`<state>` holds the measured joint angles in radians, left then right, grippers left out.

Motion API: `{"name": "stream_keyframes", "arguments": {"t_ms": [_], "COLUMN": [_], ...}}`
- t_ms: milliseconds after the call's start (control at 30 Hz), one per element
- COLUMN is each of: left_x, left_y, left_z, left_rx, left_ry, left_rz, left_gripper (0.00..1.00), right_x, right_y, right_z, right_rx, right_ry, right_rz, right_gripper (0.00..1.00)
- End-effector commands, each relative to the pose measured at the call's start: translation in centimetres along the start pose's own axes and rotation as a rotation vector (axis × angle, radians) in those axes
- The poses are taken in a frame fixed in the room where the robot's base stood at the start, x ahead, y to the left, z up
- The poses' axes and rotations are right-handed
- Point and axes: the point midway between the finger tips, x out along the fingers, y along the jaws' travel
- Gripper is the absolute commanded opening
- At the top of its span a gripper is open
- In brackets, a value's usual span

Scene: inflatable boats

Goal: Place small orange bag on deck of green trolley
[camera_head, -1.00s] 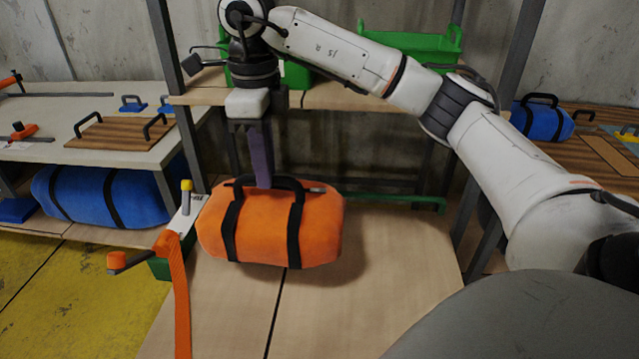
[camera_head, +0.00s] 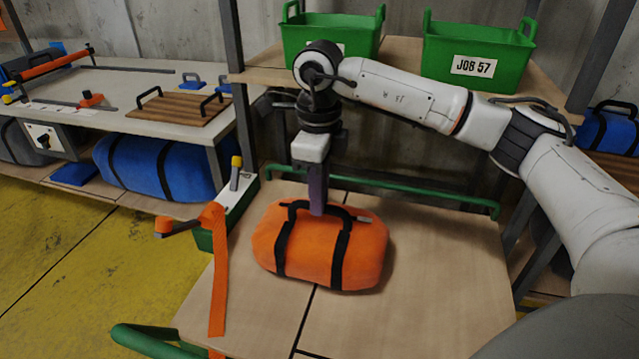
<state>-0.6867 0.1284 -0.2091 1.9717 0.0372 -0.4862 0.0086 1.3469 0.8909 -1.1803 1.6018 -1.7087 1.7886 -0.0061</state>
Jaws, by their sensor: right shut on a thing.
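The small orange bag (camera_head: 310,260) with black straps and black handles is at the middle of the view, over the left half of the trolley's wooden deck (camera_head: 430,260). It looks level and close to the deck; I cannot tell whether it touches. My right gripper (camera_head: 317,205) points down and is shut on the bag's handle at the top. The green trolley shows its far green rail (camera_head: 400,187) and part of a green handle (camera_head: 150,340) at lower left. My left gripper is not in view.
An orange strap (camera_head: 219,270) hangs at the deck's left side, beside a small green box (camera_head: 205,240). Two green bins (camera_head: 478,62) stand on a shelf behind. A workbench (camera_head: 110,105) with a blue bag (camera_head: 155,165) under it is at left. The deck's right half is clear.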

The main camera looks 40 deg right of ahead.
Motion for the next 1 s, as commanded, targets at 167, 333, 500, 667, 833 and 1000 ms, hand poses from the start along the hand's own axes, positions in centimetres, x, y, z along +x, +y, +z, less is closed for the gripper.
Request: {"name": "stream_keyframes", "arguments": {"t_ms": [167, 333, 500, 667, 833, 1000], "left_x": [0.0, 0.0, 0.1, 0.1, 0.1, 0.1], "left_y": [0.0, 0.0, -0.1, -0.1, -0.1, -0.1], "left_z": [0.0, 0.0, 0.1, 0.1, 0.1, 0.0], "left_rx": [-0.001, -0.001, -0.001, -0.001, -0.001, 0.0], "left_ry": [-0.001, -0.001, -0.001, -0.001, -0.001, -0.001], "left_rz": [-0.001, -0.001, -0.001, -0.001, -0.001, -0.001], "left_gripper": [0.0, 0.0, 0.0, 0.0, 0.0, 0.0], "right_x": [1.6, 1.6, 1.9, 1.9, 1.4, -1.1], "right_y": [-0.1, -0.1, 0.0, 0.0, 0.0, 0.0], "right_z": [0.1, 0.1, 0.0, 0.0, 0.0, 0.1], "right_rx": [0.0, 0.0, 0.0, 0.0, 0.0, 0.0], "right_ry": [-0.006, -0.007, 0.0, 0.0, -0.002, -0.004], "right_rz": [-0.003, -0.003, -0.001, 0.0, -0.001, -0.002], "right_gripper": [0.0, 0.0, 0.32, 0.32, 0.32, 0.32]}}
